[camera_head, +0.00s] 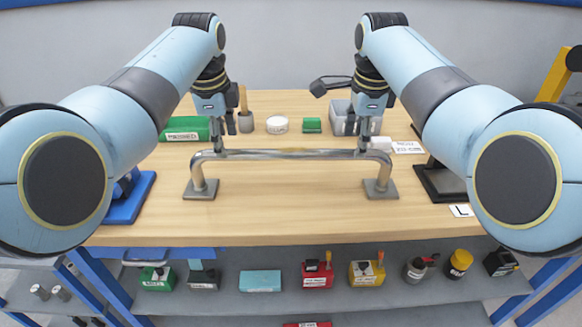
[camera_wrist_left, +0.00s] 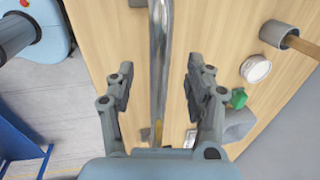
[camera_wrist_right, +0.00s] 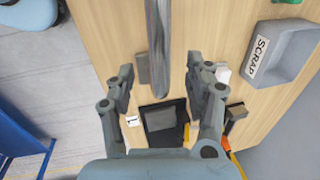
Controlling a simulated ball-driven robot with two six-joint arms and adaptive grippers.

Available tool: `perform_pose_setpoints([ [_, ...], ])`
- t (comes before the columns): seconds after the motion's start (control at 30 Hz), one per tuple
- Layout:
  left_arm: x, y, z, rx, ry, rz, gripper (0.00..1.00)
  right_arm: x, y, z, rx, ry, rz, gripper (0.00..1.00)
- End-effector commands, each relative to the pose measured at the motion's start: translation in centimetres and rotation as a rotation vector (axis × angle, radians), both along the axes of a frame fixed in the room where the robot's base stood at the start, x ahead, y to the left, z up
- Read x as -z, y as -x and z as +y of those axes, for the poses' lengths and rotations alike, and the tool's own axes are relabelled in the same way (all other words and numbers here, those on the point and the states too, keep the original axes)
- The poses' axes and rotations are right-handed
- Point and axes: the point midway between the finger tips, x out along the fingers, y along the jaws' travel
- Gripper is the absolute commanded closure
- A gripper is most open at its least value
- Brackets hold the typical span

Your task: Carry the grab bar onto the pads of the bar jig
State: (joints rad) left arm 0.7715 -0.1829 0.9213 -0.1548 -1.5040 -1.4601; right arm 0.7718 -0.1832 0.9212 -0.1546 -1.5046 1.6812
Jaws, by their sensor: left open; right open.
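The grab bar (camera_head: 290,154) is a shiny metal rail with bent ends. It stands on two square grey plates on the wooden table. My left gripper (camera_head: 220,150) is at the bar's left part. In the left wrist view the bar (camera_wrist_left: 160,60) runs between its open fingers (camera_wrist_left: 156,90). My right gripper (camera_head: 362,150) is at the bar's right part. In the right wrist view the bar (camera_wrist_right: 164,50) lies between its open fingers (camera_wrist_right: 165,90). Neither gripper visibly grips it. I cannot tell for certain which fixture is the bar jig; a black base (camera_head: 438,184) stands at right.
A blue base (camera_head: 128,205) stands at the table's left edge, partly behind my arm. A green box (camera_head: 186,128), a white round tin (camera_head: 277,124) and a grey scrap bin (camera_wrist_right: 285,55) stand at the back. The table front is clear. A lower shelf (camera_head: 225,300) holds several items.

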Motion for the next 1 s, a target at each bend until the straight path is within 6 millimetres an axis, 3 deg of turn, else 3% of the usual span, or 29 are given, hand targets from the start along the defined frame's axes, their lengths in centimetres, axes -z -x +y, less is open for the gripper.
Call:
perform_pose_setpoints([
  [0.1, 2.3, -0.4, 0.0, 0.001, 0.000, 0.003, 0.47, 2.2, -0.4, 0.0, -0.001, 0.000, 0.002, 0.47],
  [0.3, 4.6, -0.9, 0.0, 0.000, 0.001, 0.002, 0.47, 4.6, -1.0, 0.0, 0.000, 0.000, 0.001, 0.47],
  [0.8, 5.6, -1.1, 0.0, -0.001, 0.001, -0.001, 0.47, 5.6, -1.1, 0.0, 0.000, -0.001, -0.001, 0.47],
  [1.0, 5.6, -1.1, 0.0, -0.001, 0.001, -0.001, 0.72, 5.6, -1.1, 0.0, 0.000, -0.001, -0.001, 0.72],
])
